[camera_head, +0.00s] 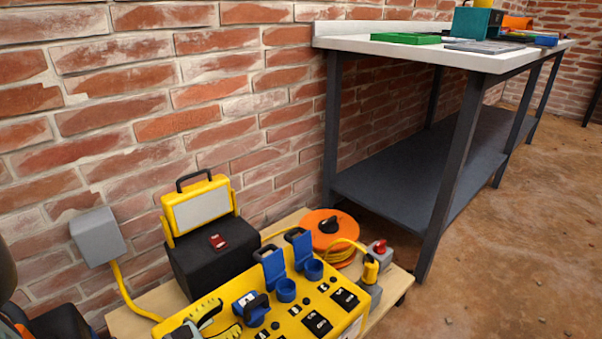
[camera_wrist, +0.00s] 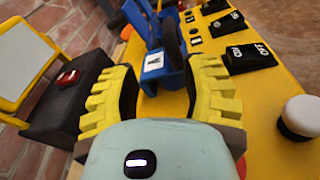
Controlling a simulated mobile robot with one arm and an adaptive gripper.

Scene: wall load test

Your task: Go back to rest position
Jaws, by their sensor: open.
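My gripper shows at the bottom of the head view (camera_head: 213,322), its yellow ribbed fingers over the left end of a yellow panel box (camera_head: 298,308). In the wrist view my gripper (camera_wrist: 166,70) has its fingers spread apart. A blue socket cover with a white label (camera_wrist: 153,62) and a dark loop handle shows beyond and between the fingers. It is also in the head view (camera_head: 243,301). The fingers look clear of it, but I cannot tell the exact gap. Nothing is held.
A black box with a yellow-framed lamp (camera_head: 201,205) stands by the brick wall. An orange cable reel (camera_head: 322,222) and a grey wall box (camera_head: 98,236) with a yellow cable are near. A workbench (camera_head: 475,58) with a lower shelf stands behind right. Floor at right is clear.

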